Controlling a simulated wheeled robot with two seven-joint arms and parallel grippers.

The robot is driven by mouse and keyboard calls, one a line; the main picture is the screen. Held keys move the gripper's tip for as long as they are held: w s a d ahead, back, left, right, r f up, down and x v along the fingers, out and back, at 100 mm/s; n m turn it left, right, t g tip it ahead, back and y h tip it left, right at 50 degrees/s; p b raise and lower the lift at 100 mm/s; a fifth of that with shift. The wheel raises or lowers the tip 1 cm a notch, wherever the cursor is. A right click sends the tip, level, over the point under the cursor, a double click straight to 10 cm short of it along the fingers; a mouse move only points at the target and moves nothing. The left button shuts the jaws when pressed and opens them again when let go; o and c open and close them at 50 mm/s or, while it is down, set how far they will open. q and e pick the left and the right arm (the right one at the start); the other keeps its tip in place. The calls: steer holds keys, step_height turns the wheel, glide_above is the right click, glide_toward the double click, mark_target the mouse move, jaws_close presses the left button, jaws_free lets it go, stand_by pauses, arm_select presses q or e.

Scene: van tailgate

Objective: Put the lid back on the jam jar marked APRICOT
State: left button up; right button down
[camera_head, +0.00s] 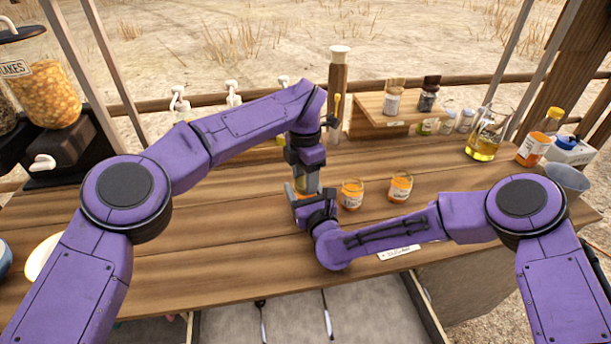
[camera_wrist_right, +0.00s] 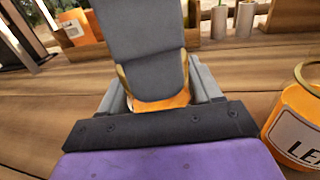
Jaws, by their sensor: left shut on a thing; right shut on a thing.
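My left gripper (camera_head: 306,184) reaches down from above and is shut right over the orange jar (camera_head: 290,191). What it grips is mostly hidden; gold edges (camera_wrist_right: 123,78) show beside its grey finger in the right wrist view, and I cannot tell whether they are lid or jar rim. My right gripper (camera_head: 304,196) is shut on the jar from the side, low at the counter. The jar's orange body (camera_wrist_right: 160,103) shows between its fingers. Its label is hidden, so I cannot read APRICOT. How the lid sits on the jar cannot be seen.
Two orange jars without visible lids stand to the right, a nearer one (camera_head: 352,195) and a farther one (camera_head: 400,188). A jar with a label starting "LE" (camera_wrist_right: 300,135) is close beside my right gripper.

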arm_select(q)
steer(key=o, duration=1.2)
steer(key=shift+c, duration=0.2)
steer(key=shift+r, duration=2.3)
steer(key=shift+c, duration=0.4)
